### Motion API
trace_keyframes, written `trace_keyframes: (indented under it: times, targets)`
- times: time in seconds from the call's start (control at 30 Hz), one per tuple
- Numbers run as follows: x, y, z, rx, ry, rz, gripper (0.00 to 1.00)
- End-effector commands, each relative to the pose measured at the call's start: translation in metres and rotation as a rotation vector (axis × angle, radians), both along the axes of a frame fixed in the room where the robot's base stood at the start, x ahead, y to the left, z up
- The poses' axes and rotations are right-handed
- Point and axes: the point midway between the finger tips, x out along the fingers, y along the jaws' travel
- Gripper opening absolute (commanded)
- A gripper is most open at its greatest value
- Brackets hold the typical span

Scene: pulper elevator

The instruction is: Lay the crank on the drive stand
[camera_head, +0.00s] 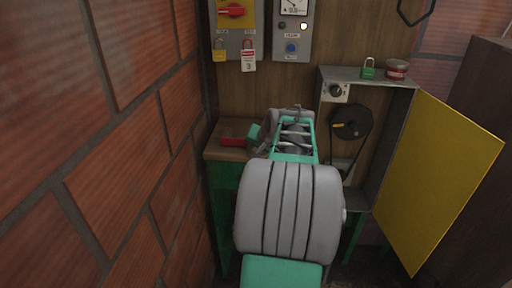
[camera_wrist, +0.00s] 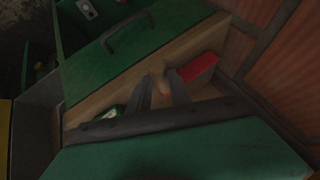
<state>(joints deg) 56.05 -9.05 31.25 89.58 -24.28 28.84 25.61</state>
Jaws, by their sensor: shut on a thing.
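My gripper (camera_wrist: 163,92) shows in the wrist view with its two dark fingers close together over a wooden top. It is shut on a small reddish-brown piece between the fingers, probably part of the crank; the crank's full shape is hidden. In the head view my arm hides the fingertips and what they hold. A red block-like thing (camera_head: 235,142) lies on the wooden top (camera_head: 228,155) of a green stand, left of my gripper; it also shows in the wrist view (camera_wrist: 198,68), just beyond the fingers. I cannot tell which part is the drive stand.
A brick wall (camera_head: 120,150) runs close on the left. An open grey cabinet (camera_head: 398,130) with a black wheel (camera_head: 351,121) stands right, its yellow door (camera_head: 435,180) swung out. A green padlock (camera_head: 368,70) and red tin (camera_head: 396,69) sit on top. Control boxes (camera_head: 291,32) hang behind.

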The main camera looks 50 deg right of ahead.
Motion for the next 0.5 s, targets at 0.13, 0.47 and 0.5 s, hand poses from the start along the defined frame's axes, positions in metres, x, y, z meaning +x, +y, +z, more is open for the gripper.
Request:
trace_keyframes:
  times: [0.13,0.47,0.5]
  targets:
    - [0.0005,-0.0004,-0.0021,-0.003,-0.003,0.000,0.00]
    - [0.0004,-0.0002,-0.0019,-0.002,-0.002,0.000,0.37]
    - [0.0004,-0.0002,-0.0020,-0.002,-0.002,0.000,0.41]
